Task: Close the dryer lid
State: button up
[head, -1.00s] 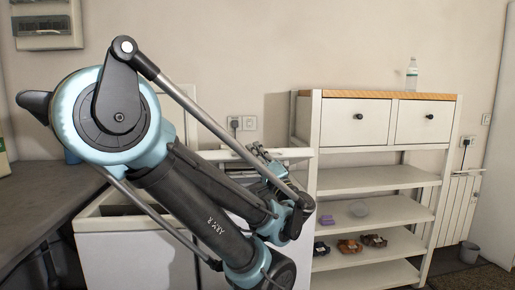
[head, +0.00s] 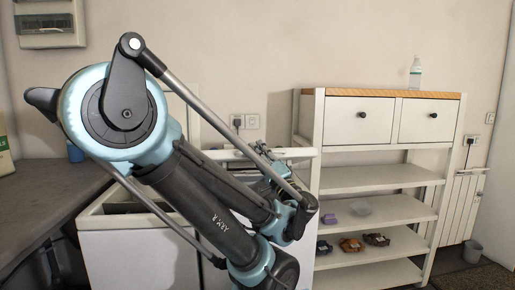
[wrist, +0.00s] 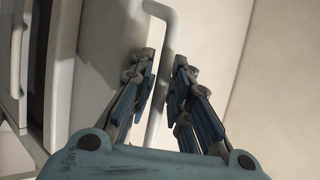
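My gripper (wrist: 166,68) is open in the wrist view, its two fingers apart. A pale bent bar (wrist: 161,105), like a handle, runs through the gap between them; I cannot tell whether they touch it. A broad white panel (wrist: 225,45) lies behind it. In the head view, my arm hides most of the gripper. A white top-loading machine (head: 120,250) stands at the left with its top opening showing. A white edge (head: 300,153) of a second machine shows behind my arm. The views do not tell which is the dryer, and its lid is mostly hidden.
A dark worktop (head: 40,195) lies at the left, close to the machine. A white shelf unit (head: 378,180) with two drawers stands close at the right, with a bottle (head: 415,72) on top.

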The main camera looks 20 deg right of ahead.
jog(key=shift+r, duration=0.1)
jog(key=shift+w+r, duration=0.15)
jog(key=shift+r, duration=2.55)
jog(key=o, duration=0.4)
notch_tip(320, 180, up, 2)
jog(key=shift+r, duration=0.25)
jog(key=o, duration=0.5)
jog(key=shift+w+r, duration=0.1)
jog(key=shift+r, duration=0.85)
jog(key=shift+c, duration=0.2)
